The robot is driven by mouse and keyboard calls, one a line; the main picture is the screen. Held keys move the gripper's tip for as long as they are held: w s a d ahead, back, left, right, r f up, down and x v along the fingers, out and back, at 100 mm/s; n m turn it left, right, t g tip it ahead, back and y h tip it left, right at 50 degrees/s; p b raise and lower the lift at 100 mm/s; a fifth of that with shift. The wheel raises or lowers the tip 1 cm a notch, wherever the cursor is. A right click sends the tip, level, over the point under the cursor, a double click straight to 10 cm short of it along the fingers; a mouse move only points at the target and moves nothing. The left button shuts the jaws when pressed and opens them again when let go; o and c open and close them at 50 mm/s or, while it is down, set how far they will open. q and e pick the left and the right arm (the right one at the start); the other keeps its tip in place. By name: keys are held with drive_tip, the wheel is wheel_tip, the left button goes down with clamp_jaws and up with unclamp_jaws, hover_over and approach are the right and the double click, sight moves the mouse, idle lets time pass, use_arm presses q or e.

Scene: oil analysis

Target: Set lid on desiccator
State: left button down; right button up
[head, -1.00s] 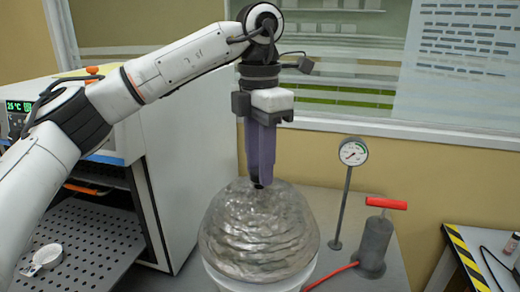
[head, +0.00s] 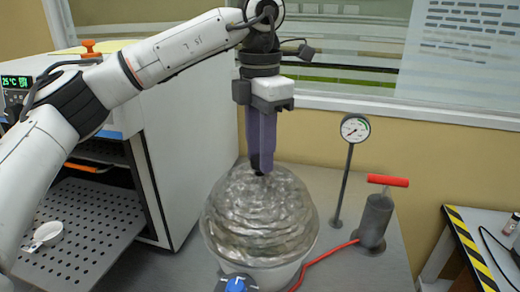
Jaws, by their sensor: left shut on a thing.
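The desiccator lid (head: 260,215) is a rippled, glassy dome with a dark knob on top. My left gripper (head: 261,172) points straight down and is shut on the knob. The desiccator body (head: 270,275) is a pale bowl just below the lid, with a blue valve knob (head: 236,285) at its front. The lid covers the bowl's opening; whether the rims touch all round I cannot tell. My right gripper is not in view.
A pressure gauge on a stand (head: 354,128) and a red-handled pump (head: 376,222) with a red hose stand right of the desiccator. An open oven (head: 170,150) with a perforated shelf (head: 90,235) holding a small white dish (head: 46,234) is at left.

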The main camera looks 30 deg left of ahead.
use_arm(q)
drive_tip(key=shift+f+b, duration=0.3)
drive_tip(key=shift+f, duration=0.15)
drive_tip(key=c, duration=1.3)
unclamp_jaws()
wheel_tip(320, 180, up, 10)
drive_tip(key=shift+r+p, duration=0.2)
drive_tip(key=shift+p, duration=0.75)
